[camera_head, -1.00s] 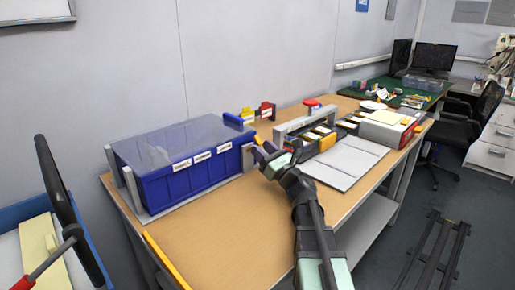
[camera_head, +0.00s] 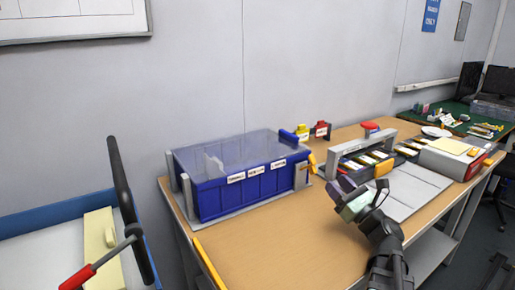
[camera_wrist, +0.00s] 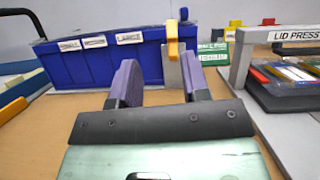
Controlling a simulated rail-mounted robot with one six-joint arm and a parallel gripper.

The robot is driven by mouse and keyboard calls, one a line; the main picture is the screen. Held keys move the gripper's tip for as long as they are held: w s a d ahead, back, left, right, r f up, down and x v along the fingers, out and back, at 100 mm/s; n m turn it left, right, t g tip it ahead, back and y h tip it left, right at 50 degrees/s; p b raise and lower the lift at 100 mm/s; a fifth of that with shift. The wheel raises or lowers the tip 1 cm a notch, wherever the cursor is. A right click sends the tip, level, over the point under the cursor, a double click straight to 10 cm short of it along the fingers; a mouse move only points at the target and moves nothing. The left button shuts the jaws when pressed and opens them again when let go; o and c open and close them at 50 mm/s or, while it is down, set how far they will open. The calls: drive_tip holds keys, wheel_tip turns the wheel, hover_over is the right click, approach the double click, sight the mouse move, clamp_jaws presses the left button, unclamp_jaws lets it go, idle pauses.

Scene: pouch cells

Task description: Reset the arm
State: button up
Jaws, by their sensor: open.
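My gripper (camera_head: 340,191) is over the wooden workbench (camera_head: 275,240), to the right of the blue bin box and in front of the lid press. In the wrist view my gripper (camera_wrist: 160,85) shows two purple fingers well apart, with nothing between them. The blue bin box (camera_head: 240,190), with a clear lid and white labels, lies ahead and to the left. It also shows in the wrist view (camera_wrist: 92,62).
The lid press (camera_head: 345,155), a grey frame with several pouch cells by it, stands at the right. A grey panel (camera_head: 415,190) lies beside it. The front middle of the bench is clear.

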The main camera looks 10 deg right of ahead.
drive_tip(key=s+a+r+n+g+y+p, duration=0.1)
drive_tip(key=a+r+n+g+y+p, duration=0.1)
drive_tip(key=a+n+g+p, duration=1.3)
drive_tip(key=s+a+n+g+h+p, duration=0.5)
drive_tip(key=s+n+h+p, duration=0.4)
drive_tip(key=n, duration=0.6)
drive_tip(key=shift+s+f+n+g+h, duration=0.25)
drive_tip(key=shift+n+g+h, duration=0.15)
drive_tip(key=shift+h, duration=0.3)
drive_tip(key=shift+o, duration=0.2)
drive_tip(key=shift+r, duration=0.1)
